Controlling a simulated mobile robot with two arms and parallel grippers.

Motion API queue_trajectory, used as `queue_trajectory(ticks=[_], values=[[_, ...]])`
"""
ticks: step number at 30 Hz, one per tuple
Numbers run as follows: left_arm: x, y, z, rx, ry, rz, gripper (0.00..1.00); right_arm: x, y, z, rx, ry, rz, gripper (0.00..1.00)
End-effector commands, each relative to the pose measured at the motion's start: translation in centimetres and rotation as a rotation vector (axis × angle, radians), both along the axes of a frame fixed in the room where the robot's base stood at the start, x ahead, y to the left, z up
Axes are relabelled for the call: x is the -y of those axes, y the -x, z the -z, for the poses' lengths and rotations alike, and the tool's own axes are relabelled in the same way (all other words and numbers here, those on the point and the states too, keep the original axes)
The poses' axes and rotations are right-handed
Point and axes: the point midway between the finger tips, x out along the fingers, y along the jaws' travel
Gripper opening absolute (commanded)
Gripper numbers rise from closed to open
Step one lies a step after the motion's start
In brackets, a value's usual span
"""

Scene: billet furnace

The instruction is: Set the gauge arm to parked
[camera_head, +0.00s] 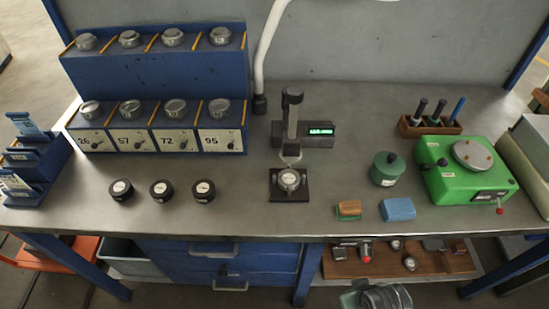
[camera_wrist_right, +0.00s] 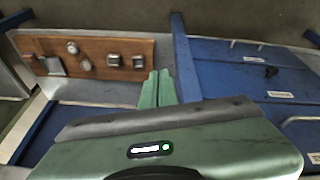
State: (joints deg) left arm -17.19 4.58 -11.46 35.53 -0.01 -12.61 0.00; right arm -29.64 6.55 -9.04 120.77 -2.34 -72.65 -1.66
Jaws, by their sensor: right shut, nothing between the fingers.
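The gauge (camera_head: 320,131) stands at the middle of the bench in the head view, with a lit green readout. A grey arm-like bar with a dark rounded end (camera_head: 292,97) stands in front of it. A pale forked tip (camera_head: 291,156) shows below the bar. In front is a black square plate (camera_head: 275,194) with a round metal piece (camera_head: 289,180) on it. My right gripper (camera_wrist_right: 157,88) is shut and empty in the right wrist view, low in front of the bench and away from the gauge. My left gripper is not in view.
A blue rack (camera_head: 150,75) with several metal pieces stands at the left. Three black round weights (camera_head: 162,190) lie before it. At the right are a green pot (camera_head: 387,169), a green device (camera_head: 460,185), and a blue block (camera_head: 398,209). A wooden board (camera_wrist_right: 90,55) lies on the lower shelf.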

Motion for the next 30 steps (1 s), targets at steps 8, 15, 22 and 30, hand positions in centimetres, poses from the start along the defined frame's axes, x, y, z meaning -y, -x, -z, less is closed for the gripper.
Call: queue_trajectory(ticks=[8,15,22,30], values=[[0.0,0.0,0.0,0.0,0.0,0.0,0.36,-0.2,-2.0,-9.6,0.165,0.075,-0.089,0.0],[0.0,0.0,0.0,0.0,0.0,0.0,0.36,-2.7,-8.6,-14.1,0.488,0.309,-0.367,0.0],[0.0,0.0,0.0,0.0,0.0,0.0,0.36,-9.1,-13.2,-20.6,0.857,0.617,-0.718,0.0],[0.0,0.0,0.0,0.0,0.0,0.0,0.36,-17.8,-13.1,-26.8,1.212,0.936,-1.048,0.0]])
